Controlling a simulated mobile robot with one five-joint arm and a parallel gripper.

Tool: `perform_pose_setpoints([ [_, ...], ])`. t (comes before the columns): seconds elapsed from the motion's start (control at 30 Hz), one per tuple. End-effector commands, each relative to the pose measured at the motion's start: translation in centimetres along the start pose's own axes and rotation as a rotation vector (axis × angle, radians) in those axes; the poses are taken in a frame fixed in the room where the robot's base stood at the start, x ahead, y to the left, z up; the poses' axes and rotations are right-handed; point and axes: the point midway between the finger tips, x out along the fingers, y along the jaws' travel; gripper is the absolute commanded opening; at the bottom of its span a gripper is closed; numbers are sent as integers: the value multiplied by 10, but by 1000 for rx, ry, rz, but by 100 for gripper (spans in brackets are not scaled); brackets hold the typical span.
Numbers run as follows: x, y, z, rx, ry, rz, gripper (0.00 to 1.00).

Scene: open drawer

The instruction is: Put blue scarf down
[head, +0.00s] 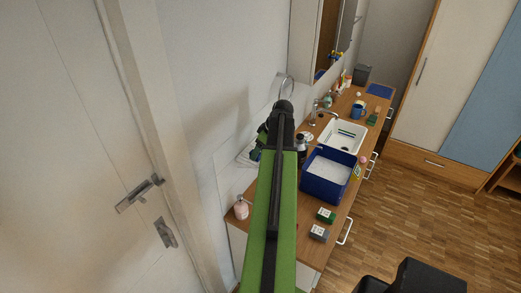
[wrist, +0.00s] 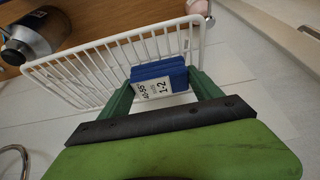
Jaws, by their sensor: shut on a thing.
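My gripper (wrist: 163,88) is shut on the blue scarf (wrist: 158,70), a compact folded bundle with a white paper band printed with numbers. The scarf sits between the green fingers, at or just over the white wire basket (wrist: 85,78). I cannot tell whether it touches the wires. In the head view my arm reaches over the wooden counter, and my gripper and the scarf are mostly hidden behind it.
A blue basin (head: 324,185), a white sink (head: 342,137), a pink soap bottle (head: 241,207) and small boxes (head: 325,215) stand on the counter (head: 290,225). The wall is close on the left.

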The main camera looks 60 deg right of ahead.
Motion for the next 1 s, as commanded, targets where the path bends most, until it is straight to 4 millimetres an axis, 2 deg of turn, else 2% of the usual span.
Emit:
perform_pose_setpoints([
  [0.07,2,0,1,0,0,0,27],
  [0.1,2,0,1,0,0,0,76],
  [0.27,1,0,1,1,0,0,97],
  [0.67,-4,0,0,1,0,0,99],
  [0.77,-17,0,-1,1,0,0,99],
  [1.0,-63,0,-2,3,0,1,99],
])
